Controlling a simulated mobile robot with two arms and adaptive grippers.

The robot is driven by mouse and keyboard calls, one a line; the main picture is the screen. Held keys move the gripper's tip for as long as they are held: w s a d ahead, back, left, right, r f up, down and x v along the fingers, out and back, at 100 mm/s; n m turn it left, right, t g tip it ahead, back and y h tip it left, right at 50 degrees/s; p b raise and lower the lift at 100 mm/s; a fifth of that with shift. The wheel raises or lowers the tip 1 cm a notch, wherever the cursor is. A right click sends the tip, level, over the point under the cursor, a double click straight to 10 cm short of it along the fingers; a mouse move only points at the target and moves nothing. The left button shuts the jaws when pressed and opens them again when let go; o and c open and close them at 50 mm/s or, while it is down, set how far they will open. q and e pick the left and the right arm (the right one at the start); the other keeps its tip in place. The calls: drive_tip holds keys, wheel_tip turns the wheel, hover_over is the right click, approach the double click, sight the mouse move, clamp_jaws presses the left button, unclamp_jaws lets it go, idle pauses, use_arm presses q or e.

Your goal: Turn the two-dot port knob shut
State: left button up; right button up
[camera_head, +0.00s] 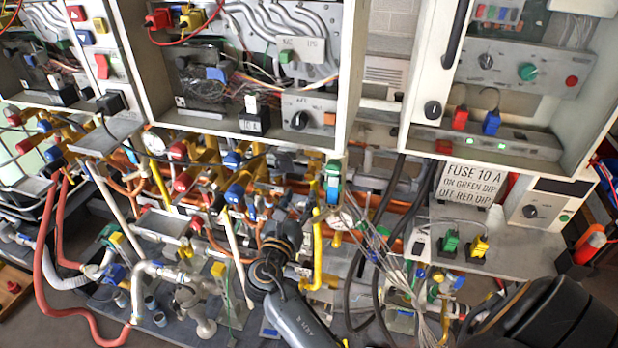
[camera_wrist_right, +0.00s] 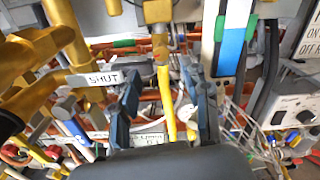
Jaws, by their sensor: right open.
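My right gripper (camera_head: 281,238) is in front of the dense pipework at the lower middle of the head view. In the right wrist view its two blue-grey fingers (camera_wrist_right: 162,80) stand apart, with nothing held between them. A vertical yellow pipe (camera_wrist_right: 167,97) shows beyond the gap. A white SHUT label (camera_wrist_right: 103,79) is just left of the fingers, beside brass-yellow pipes and a small grey fitting (camera_wrist_right: 65,106). A second label (camera_wrist_right: 150,138) is partly hidden behind the fingers. I cannot make out a two-dot mark, so I cannot tell which knob it belongs to. My left gripper is not in view.
Open heater cabinets (camera_head: 330,100) hang above the pipes. A FUSE 10 A sign (camera_head: 471,185) and a box with a dark dial (camera_head: 530,211) stand at the right. A red hose (camera_head: 45,262) loops at the left. Loose wires and pipes crowd the gripper; little room is free.

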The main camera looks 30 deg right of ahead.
sight(309, 177)
drive_tip(key=b+x, duration=0.2)
drive_tip(key=x, duration=0.6)
drive_tip(key=shift+w+d+f, duration=0.1)
drive_tip(key=shift+f, duration=0.05)
drive_tip(key=shift+w+d+b, duration=0.35)
drive_tip(key=shift+w+d, duration=0.05)
drive_tip(key=shift+d, duration=0.15)
clamp_jaws()
